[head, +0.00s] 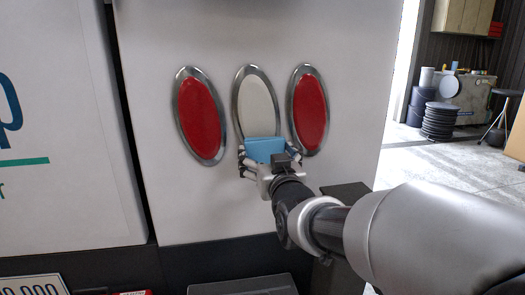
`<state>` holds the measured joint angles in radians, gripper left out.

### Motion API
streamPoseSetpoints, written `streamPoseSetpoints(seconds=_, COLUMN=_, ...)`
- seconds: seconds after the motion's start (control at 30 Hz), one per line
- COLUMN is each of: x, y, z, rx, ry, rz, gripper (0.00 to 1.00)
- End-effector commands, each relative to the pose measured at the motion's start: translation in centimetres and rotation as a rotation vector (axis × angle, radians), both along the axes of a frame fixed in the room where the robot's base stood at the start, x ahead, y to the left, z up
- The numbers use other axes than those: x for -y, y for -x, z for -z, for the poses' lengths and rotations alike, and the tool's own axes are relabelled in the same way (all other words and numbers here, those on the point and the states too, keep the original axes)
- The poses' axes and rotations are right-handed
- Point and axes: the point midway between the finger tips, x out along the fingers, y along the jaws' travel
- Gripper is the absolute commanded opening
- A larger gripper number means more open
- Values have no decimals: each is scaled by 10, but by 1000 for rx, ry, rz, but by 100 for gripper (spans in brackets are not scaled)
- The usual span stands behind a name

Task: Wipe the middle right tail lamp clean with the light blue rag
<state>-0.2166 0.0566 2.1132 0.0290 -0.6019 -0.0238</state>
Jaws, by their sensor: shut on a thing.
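Three oval lamps with chrome rims are set in a row on a pale upright panel. The middle lamp (258,108) has a whitish lens, and its lower end is hidden behind the rag and gripper. The left lamp (200,116) and the right lamp (310,112) have red lenses. My gripper (265,158) is shut on the light blue rag (265,149), which looks like a folded block. The rag overlaps the lower part of the middle lamp in the head view. I cannot tell whether it touches the lens.
The pale panel (205,208) has bare room below the lamps. A dark ledge (190,263) runs along its bottom. A large white panel with blue and green print (70,130) stands at the left. A stool and stacked dark discs (440,122) are far off at the right.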

Motion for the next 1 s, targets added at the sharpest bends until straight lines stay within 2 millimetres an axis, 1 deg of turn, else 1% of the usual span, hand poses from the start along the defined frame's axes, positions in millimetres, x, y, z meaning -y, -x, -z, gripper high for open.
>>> streamPoseSetpoints(seconds=0.17, x=0, y=0, z=2, rx=-6, ry=1, rz=0, gripper=64)
streamPoseSetpoints(seconds=0.27, x=1, y=3, z=2, rx=-6, ry=1, rz=0, gripper=64)
streamPoseSetpoints(seconds=0.8, x=11, y=54, z=0, rx=-2, ry=0, rz=0, gripper=64)
streamPoseSetpoints(seconds=1.0, x=12, y=59, z=0, rx=-2, ry=0, rz=0, gripper=64)
